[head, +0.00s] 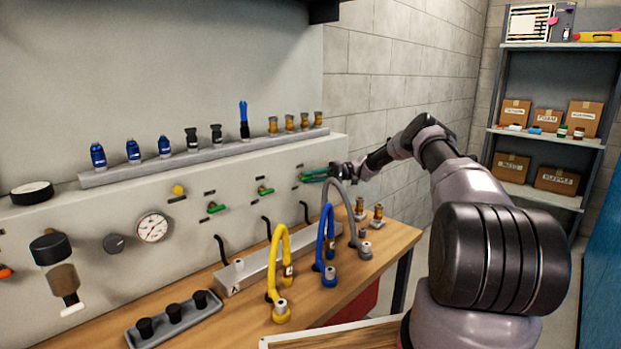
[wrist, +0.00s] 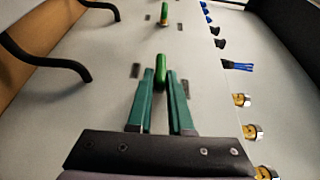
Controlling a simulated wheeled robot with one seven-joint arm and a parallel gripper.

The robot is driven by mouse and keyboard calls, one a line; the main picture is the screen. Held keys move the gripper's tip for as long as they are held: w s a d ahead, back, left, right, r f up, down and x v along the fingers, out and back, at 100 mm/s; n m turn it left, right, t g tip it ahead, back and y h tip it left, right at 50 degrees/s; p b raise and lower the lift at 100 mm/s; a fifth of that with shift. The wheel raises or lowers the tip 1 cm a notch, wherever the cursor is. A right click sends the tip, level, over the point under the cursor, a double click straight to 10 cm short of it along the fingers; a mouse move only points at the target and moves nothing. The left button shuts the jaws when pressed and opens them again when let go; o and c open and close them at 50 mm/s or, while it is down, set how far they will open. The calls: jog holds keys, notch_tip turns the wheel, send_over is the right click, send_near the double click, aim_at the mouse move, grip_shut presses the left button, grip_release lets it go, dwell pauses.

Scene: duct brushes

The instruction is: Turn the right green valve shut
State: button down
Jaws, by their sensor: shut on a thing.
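The right green valve's handle (wrist: 160,68) shows in the wrist view, lying lengthwise between the two teal fingers of my gripper (wrist: 160,80). The gripper is shut on this handle, at the grey panel's right part. In the head view my gripper (head: 307,178) reaches the panel from the right, and its fingers hide most of the right valve. The other green valves, a middle one (head: 265,191) and a left one (head: 216,208), sit further left on the panel. The middle one also shows ahead in the wrist view (wrist: 164,16).
A ledge (head: 205,157) above the valves bears blue, black and brass fittings. Black hooks (head: 307,212) stick out below them. Yellow (head: 279,262), blue (head: 327,240) and grey (head: 352,205) hoses stand on the wooden bench. A gauge (head: 152,227) is at left.

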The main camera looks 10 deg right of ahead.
dwell(0.5)
jog(key=c, duration=0.9)
grip_release()
jog(key=shift+o, duration=0.2)
jog(key=shift+d, duration=0.1)
jog(key=w+d, duration=0.2)
jog(key=d, duration=0.8)
jog(key=shift+d, duration=0.2)
jog(key=shift+f, duration=0.1)
